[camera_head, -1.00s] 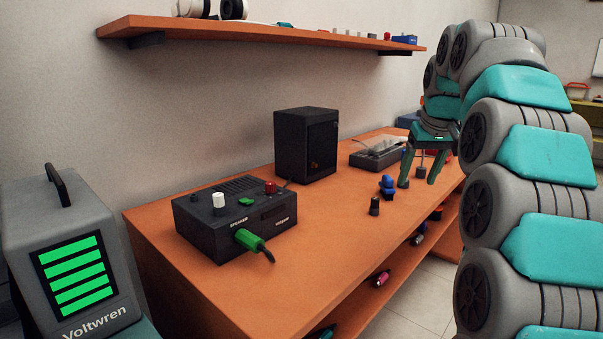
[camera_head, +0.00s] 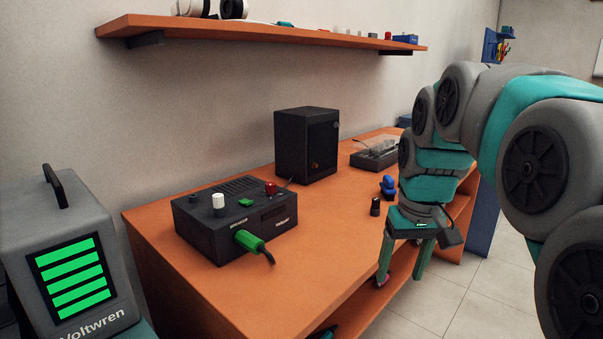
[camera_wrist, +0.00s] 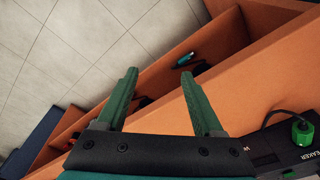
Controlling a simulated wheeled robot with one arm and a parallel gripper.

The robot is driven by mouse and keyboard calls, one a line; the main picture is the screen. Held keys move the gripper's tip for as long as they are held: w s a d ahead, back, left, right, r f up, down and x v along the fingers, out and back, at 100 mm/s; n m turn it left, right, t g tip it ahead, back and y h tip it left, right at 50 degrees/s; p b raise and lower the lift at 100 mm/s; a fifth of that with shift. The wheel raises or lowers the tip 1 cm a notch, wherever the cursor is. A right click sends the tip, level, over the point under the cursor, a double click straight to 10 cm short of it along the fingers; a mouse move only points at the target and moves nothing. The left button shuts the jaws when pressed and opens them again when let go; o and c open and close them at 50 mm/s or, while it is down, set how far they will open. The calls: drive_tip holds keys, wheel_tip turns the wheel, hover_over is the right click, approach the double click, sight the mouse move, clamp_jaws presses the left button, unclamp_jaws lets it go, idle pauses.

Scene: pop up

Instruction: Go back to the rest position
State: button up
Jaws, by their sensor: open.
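My gripper (camera_head: 402,262) is open and empty, with its two green fingers pointing down at the front edge of the orange workbench (camera_head: 320,232). In the wrist view the gripper (camera_wrist: 160,78) shows its fingers spread apart with nothing between them. The bench edge and the lower shelf lie beyond the fingertips. My arm comes in from the right side of the head view and hides part of the bench's right end.
On the bench stand a black control box (camera_head: 203,238) with a green plug (camera_head: 250,241), a black speaker (camera_head: 303,150), a blue item (camera_head: 388,186) and a small dark cylinder (camera_head: 375,207). A wall shelf (camera_head: 270,37) hangs above. Tiled floor (camera_head: 480,310) is clear at right.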

drive_tip(key=s+a+f+g, duration=0.1)
drive_tip(key=s+f, duration=0.7)
drive_tip(key=s, duration=0.4)
drive_tip(key=s+a+f+g, duration=0.1)
drive_tip(key=s+f+g, duration=0.1)
drive_tip(key=s+f, duration=0.6)
drive_tip(key=s, duration=0.5)
drive_tip(key=shift+s+a+m, duration=0.15)
drive_tip(key=shift+m, duration=0.25)
drive_tip(key=shift+f, duration=0.1)
